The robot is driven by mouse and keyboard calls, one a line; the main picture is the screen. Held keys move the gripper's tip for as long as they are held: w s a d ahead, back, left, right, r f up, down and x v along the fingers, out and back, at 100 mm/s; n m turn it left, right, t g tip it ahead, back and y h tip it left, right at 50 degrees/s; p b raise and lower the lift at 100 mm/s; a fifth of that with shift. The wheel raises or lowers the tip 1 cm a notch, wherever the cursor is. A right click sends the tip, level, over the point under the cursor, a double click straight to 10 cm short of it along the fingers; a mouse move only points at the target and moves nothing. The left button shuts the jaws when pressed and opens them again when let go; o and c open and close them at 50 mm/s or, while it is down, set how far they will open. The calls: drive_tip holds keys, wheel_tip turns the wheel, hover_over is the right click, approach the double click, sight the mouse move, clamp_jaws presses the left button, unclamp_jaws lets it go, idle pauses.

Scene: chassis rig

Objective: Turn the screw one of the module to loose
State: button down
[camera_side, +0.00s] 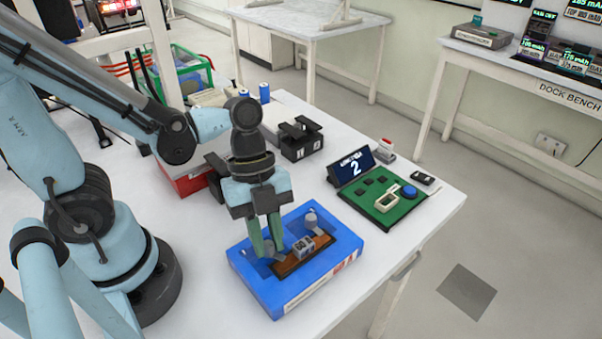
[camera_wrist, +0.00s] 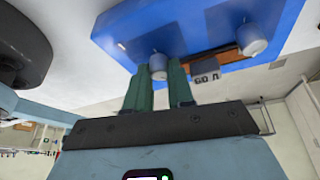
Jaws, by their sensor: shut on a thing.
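The blue module (camera_side: 262,286) lies on the white table, with a brown recessed strip and a small grey labelled block (camera_side: 303,246) in its middle. Two grey round screw heads stand on it. My gripper (camera_side: 267,249) points down over the module's left part, its green fingers shut on the near-left screw (camera_wrist: 157,65), which shows between the fingertips in the wrist view. The fingers partly hide this screw in the side view. The other screw (camera_side: 311,220) stands free at the far right of the module; it also shows in the wrist view (camera_wrist: 251,38).
A black fixture (camera_side: 301,142) and a red box (camera_side: 188,182) are behind. The table's front edge is close to the module.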

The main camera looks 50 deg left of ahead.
drive_tip(key=n+t, duration=0.1)
drive_tip(key=n, duration=0.3)
drive_tip(key=n+t, duration=0.1)
drive_tip(key=n, duration=0.2)
drive_tip(key=shift+s+t, duration=0.3)
drive_tip(key=n+t, duration=0.1)
drive_tip(key=n, duration=0.2)
drive_tip(key=shift+s+n+y, duration=0.1)
drive_tip(key=shift+n+y, duration=0.3)
drive_tip(key=n, duration=0.2)
drive_tip(key=n+t+y, duration=0.1)
drive_tip(key=n, duration=0.1)
drive_tip(key=shift+d+n+t, duration=0.15)
drive_tip(key=shift+n+t, duration=0.15)
drive_tip(key=n+y, duration=0.1)
drive_tip(key=n, duration=0.2)
drive_tip(key=shift+d+n+y, duration=0.1)
drive_tip(key=shift+n+y, duration=0.2)
drive_tip(key=n, duration=0.2)
drive_tip(key=n+y, duration=0.1)
drive_tip(key=n, duration=0.1)
drive_tip(key=shift+d+n+t+y, duration=0.1)
drive_tip(key=shift+n+t+y, duration=0.2)
drive_tip(key=n+y, duration=0.1)
drive_tip(key=n, duration=0.2)
drive_tip(key=shift+d+n, duration=0.1)
drive_tip(key=shift+n, duration=0.2)
drive_tip(key=shift+n+g+y, duration=0.7)
drive_tip(key=shift+n+y, duration=0.1)
drive_tip(key=shift+n, duration=1.1)
